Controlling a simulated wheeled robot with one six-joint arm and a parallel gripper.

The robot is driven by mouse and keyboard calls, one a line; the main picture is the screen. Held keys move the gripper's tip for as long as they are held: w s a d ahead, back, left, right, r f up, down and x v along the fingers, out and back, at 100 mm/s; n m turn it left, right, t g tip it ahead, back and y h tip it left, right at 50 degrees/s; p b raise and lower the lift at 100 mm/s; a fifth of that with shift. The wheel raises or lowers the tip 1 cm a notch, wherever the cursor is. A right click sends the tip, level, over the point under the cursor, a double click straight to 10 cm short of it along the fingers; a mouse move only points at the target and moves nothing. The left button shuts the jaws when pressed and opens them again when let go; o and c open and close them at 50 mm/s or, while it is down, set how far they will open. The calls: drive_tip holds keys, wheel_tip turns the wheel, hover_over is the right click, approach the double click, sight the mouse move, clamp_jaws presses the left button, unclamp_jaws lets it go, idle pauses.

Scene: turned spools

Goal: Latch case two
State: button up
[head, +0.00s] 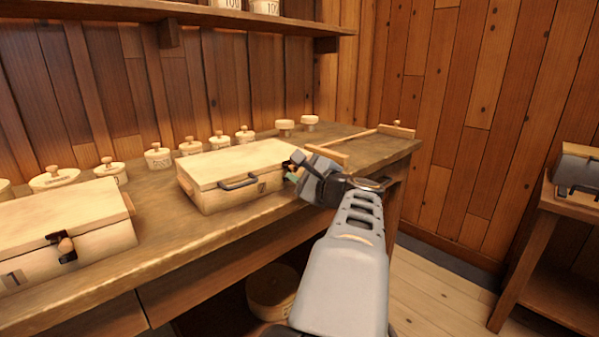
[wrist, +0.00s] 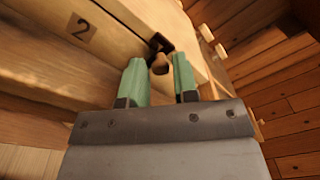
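Case two (head: 225,165) is a pale wooden box with a closed lid, a dark front handle (head: 238,183) and a "2" label, which also shows in the wrist view (wrist: 82,28). Its dark latch (wrist: 161,41) with a round wooden knob (wrist: 160,65) is at the right of the front in the wrist view. Small gaps show on both sides of the knob.
Case one (head: 60,215), with its own latch (head: 64,244), stands left on the workbench (head: 180,225). Several lidded pots (head: 158,156) line the back. A wooden rod with end blocks (head: 358,138) lies at the right. A side table (head: 560,205) stands far right.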

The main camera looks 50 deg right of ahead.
drive_tip(key=shift+o, duration=1.4)
drive_tip(key=s+a+p, duration=0.1)
drive_tip(key=s+p, duration=0.2)
drive_tip(key=s, duration=1)
drive_tip(key=shift+s+a, duration=0.35)
drive_tip(key=shift+a, duration=0.05)
